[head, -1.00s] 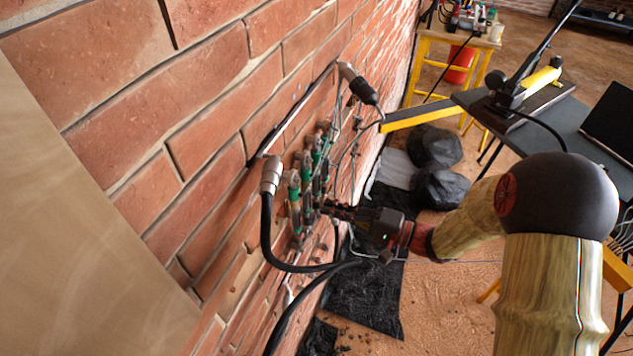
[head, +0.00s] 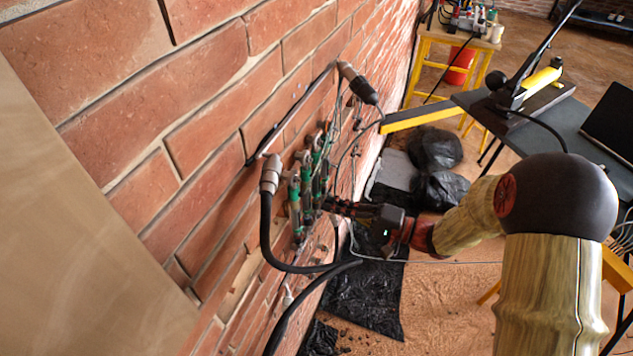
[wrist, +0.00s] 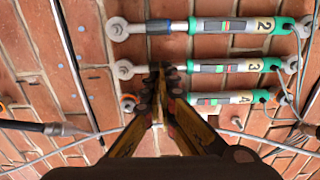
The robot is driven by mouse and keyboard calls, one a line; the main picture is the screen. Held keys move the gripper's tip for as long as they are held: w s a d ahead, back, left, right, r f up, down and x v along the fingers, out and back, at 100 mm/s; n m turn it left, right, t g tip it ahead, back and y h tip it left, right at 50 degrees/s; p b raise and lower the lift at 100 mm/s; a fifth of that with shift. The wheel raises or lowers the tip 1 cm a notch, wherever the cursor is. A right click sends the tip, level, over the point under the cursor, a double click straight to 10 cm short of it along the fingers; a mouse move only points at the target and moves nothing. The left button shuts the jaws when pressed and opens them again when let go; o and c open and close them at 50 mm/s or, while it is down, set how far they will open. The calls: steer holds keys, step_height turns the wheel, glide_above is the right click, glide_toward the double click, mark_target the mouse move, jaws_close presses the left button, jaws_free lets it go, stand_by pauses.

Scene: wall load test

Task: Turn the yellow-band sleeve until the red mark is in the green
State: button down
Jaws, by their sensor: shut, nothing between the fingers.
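Several grey units with green end sleeves are fixed to the brick wall. In the wrist view they are the unit marked 2 (wrist: 230,25), the unit marked 3 (wrist: 225,67) and a lower one (wrist: 222,98) whose mark looks like a 4. Each has a small window strip; red and green patches show on 2 and 3, too small to read exactly. My gripper (wrist: 160,78) is shut and empty, its tips in front of the left rod of unit 3, partly hiding the lower unit's left part. Contact cannot be told. No yellow band is clearly visible. The head view also shows my gripper (head: 330,206) beside the units.
A thick black cable (head: 267,225) with a grey connector loops close to the units. Thin wires cross the wall at right in the wrist view. A grey table (head: 530,130) stands at right. Black bags (head: 437,148) lie on the floor beyond.

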steer(key=shift+w+a, duration=0.15)
steer(key=shift+a, duration=0.3)
steer(key=shift+s+a+r, duration=0.1)
steer(key=shift+s+a, duration=0.15)
steer(key=shift+s, duration=0.5)
stand_by(0.6)
steer(key=shift+d, duration=0.15)
stand_by(0.3)
steer(key=shift+s+d+b, duration=0.15)
steer(key=shift+d+b, duration=0.15)
steer(key=shift+b, duration=0.05)
steer(key=v, duration=0.7)
steer(key=shift+b, duration=0.35)
stand_by(0.5)
